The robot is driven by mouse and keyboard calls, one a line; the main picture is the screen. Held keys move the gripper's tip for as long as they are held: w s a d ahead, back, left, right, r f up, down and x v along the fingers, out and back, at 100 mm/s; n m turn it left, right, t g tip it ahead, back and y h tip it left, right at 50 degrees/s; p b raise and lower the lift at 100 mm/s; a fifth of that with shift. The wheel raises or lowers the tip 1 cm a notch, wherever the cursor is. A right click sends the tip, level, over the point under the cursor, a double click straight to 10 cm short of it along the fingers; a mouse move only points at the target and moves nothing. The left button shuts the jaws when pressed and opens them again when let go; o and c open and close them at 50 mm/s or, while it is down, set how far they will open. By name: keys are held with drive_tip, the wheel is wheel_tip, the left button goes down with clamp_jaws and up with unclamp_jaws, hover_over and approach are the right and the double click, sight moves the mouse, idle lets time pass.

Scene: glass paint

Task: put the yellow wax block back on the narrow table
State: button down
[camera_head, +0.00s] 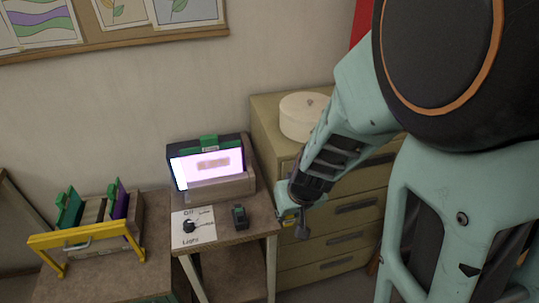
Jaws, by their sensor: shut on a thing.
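My gripper (300,226) is at the right of the narrow table (256,219), just beyond its right edge and in front of the drawer cabinet. A small yellow patch (289,214) shows at the gripper, which fits the yellow wax block, held in the jaws. The fingers and most of the block are too small and hidden to make out. The narrow table carries a lit box (215,166) with a bright panel, a white card (193,228) with a dark knob, and a small dark block with green (240,216).
A drawer cabinet (350,215) with a round cream container (301,116) on top stands behind my arm. At left, a yellow-framed rack (85,236) holds coloured panels on another surface. The narrow table's front right top has some bare room.

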drive_tip(key=w+a+f, duration=0.1)
drive_tip(key=w+f, duration=0.1)
drive_tip(key=w+a+f+b, duration=0.1)
drive_tip(key=w+a+f, duration=0.1)
drive_tip(key=w, duration=0.1)
drive_tip(key=w+a+f, duration=0.1)
drive_tip(key=w+f, duration=0.1)
drive_tip(key=shift+w+a+f, duration=0.15)
drive_tip(key=shift+a+f, duration=0.15)
drive_tip(key=shift+f, duration=0.1)
drive_tip(key=shift+w+a+f, duration=0.25)
drive_tip(key=shift+w+f, duration=0.1)
drive_tip(key=shift+w+a+f, duration=0.15)
drive_tip(key=shift+w+f, duration=0.05)
drive_tip(key=shift+f, duration=0.25)
wheel_tip(320, 180, down, 3)
drive_tip(key=shift+f+b, duration=0.1)
drive_tip(key=shift+b, duration=0.85)
drive_tip(key=shift+r, duration=0.2)
drive_tip(key=shift+f, duration=0.1)
drive_tip(key=c, duration=1.7)
unclamp_jaws()
drive_tip(key=shift+c, duration=0.2)
